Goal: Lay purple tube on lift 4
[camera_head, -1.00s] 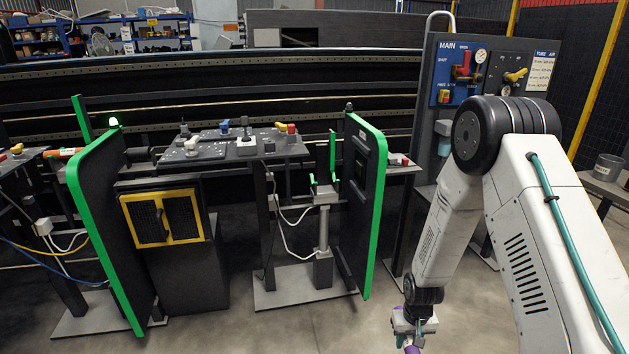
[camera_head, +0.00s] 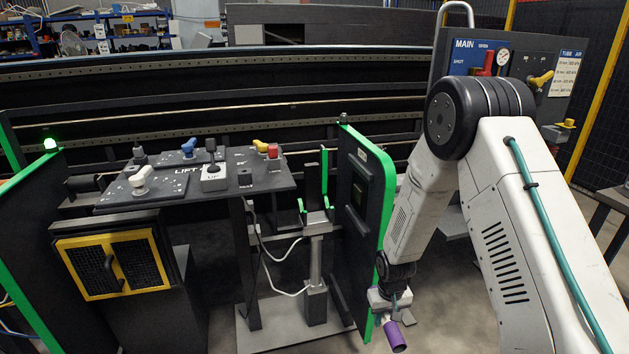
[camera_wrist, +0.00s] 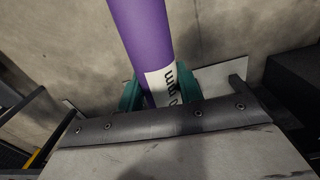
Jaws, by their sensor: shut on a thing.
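The purple tube (camera_head: 396,337) hangs low at the end of my arm in the head view. My gripper (camera_head: 388,308) is shut on it. In the wrist view the tube (camera_wrist: 141,35) runs up from between the teal fingers of my gripper (camera_wrist: 160,95), with a white printed label near the grip. A lift (camera_head: 316,250) with a green-pronged cradle on top stands left of my gripper, behind the green-edged panel. Its cradle looks empty. I cannot read a number on it.
A green-edged dark panel (camera_head: 366,200) stands between my gripper and the lift. A control table (camera_head: 190,185) marked LIFT, with levers, is left of the lift. A yellow-framed cabinet (camera_head: 112,265) is further left. Open floor lies below my gripper.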

